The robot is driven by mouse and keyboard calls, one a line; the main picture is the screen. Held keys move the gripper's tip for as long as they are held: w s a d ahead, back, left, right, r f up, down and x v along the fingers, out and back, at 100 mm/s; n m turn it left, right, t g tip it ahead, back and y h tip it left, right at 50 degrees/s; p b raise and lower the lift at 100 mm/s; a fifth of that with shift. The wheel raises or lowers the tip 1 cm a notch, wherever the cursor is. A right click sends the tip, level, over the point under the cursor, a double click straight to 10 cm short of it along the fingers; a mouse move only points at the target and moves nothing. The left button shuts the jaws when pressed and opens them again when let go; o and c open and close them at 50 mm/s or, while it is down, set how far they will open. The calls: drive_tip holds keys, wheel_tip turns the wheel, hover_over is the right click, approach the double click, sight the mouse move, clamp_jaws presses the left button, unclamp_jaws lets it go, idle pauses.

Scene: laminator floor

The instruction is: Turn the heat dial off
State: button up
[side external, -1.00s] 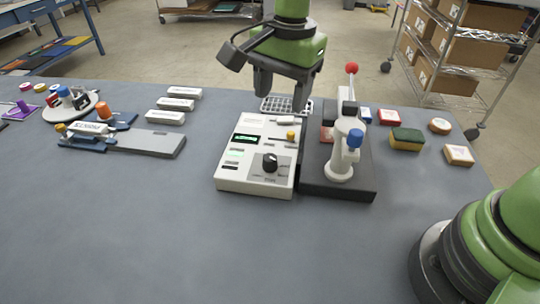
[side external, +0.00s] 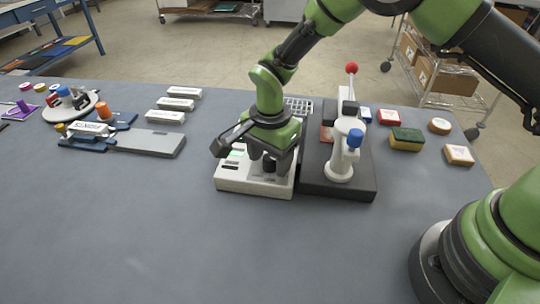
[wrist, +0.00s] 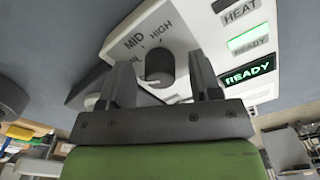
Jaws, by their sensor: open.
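The heat dial is a dark round knob (wrist: 158,64) on the sloping white control panel (wrist: 118,42). MID and HIGH labels are printed beside it, and a third label is partly cut off by a finger. My gripper (wrist: 162,78) is open, with one finger on each side of the dial in the wrist view. In the side view my gripper (side external: 269,164) is low over the white unit (side external: 240,187), and the dial (side external: 269,166) shows between the fingers. I cannot tell whether the fingers touch it. The dial's pointer direction is unclear.
READY is lit green (wrist: 249,71) on the panel near HEAT. A black-based press with a red-ball lever (side external: 351,68) and blue cap stands close right of my gripper. A yellow-green sponge (side external: 406,140) lies farther right. The front table (side external: 180,250) is clear.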

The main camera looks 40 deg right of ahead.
drive_tip(key=shift+f, duration=0.1)
drive_tip(key=c, duration=0.9)
drive_tip(key=shift+c, duration=0.2)
drive_tip(key=shift+n, duration=0.3)
drive_tip(key=n, duration=0.9)
drive_tip(key=shift+n, duration=0.3)
drive_tip(key=o, duration=0.9)
